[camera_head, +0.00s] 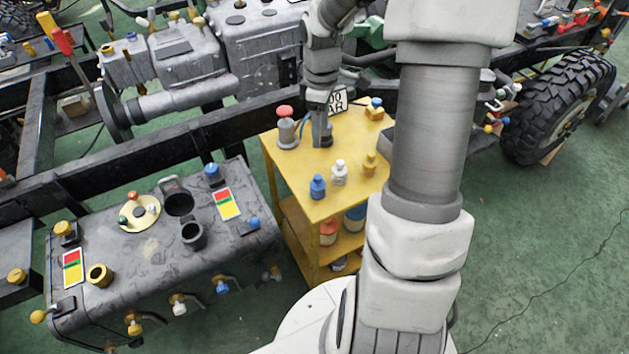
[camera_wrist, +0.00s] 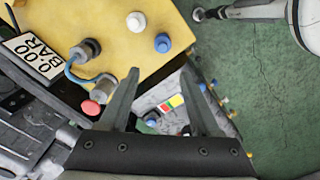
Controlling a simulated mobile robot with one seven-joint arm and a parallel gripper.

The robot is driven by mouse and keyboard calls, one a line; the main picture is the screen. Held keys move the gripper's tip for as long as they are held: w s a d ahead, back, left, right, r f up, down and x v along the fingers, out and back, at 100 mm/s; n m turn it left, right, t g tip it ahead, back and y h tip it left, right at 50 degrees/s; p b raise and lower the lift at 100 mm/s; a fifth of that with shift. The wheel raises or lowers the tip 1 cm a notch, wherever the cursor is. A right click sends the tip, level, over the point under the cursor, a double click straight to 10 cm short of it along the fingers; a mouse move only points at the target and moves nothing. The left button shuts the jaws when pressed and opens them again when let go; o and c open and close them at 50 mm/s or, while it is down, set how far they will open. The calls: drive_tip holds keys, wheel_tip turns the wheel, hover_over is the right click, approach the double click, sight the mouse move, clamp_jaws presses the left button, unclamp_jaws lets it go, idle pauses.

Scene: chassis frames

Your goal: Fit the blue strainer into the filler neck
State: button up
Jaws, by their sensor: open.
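Two blue pieces that could be the strainer stand on the yellow cart (camera_head: 300,200): a small upright one (camera_head: 317,187) near its front edge and one on a yellow block (camera_head: 375,103) at the back. I cannot tell which is the strainer. The dark tank (camera_head: 140,270) at left has two open dark necks on top, a wider one (camera_head: 178,203) and a narrower one (camera_head: 193,236), plus a brass neck (camera_head: 99,275). My gripper (camera_head: 322,138) is above the cart, next to a red-topped grey fitting. In the wrist view its fingers (camera_wrist: 159,70) are apart with nothing held between them.
White (camera_head: 339,172) and yellow (camera_head: 369,163) pieces stand beside the front blue one. A black chassis rail runs behind the cart.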

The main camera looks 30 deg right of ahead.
drive_tip(key=b, duration=0.2)
hover_over(318, 176)
drive_tip(key=f, duration=1)
drive_tip(key=shift+w+d+f, duration=0.1)
drive_tip(key=shift+d+f, duration=0.05)
drive_tip(key=shift+d, duration=0.05)
drive_tip(key=shift+a+f+b, duration=0.15)
drive_tip(key=shift+f+b, duration=0.2)
drive_tip(key=shift+f, duration=0.95)
drive_tip(key=shift+a+f+b, duration=0.1)
drive_tip(key=shift+f+b, duration=0.25)
drive_tip(key=shift+f, duration=0.95)
clamp_jaws()
